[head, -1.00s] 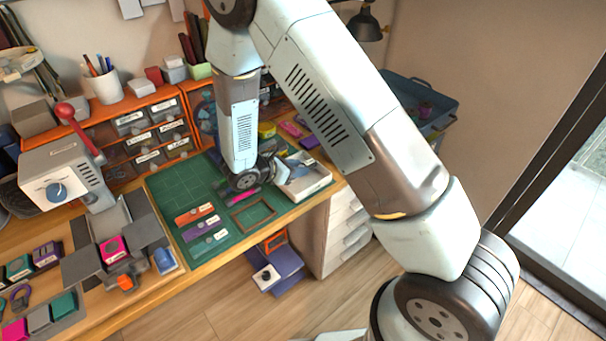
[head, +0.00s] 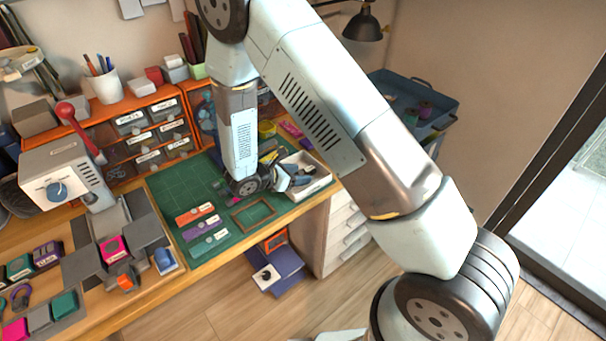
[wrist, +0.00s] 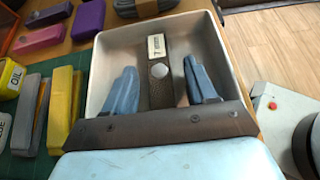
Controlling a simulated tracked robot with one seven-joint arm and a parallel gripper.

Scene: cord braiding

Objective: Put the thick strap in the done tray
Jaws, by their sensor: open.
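A dark brown strap (wrist: 160,90) with a round pale stud and a white label lies inside the white tray (wrist: 103,65), towards its middle; I take it for the thick strap. The label print is too small to read surely. My gripper (wrist: 162,84) is open over the tray, with one blue-grey finger on each side of the strap and apart from it. In the head view my gripper (head: 298,176) reaches over the white tray (head: 320,185) at the right end of the green mat, and the strap cannot be made out there.
Yellow and grey blocks (wrist: 62,110) stand left of the tray, with pink and purple ones behind. Orange drawers (head: 150,135) line the back.

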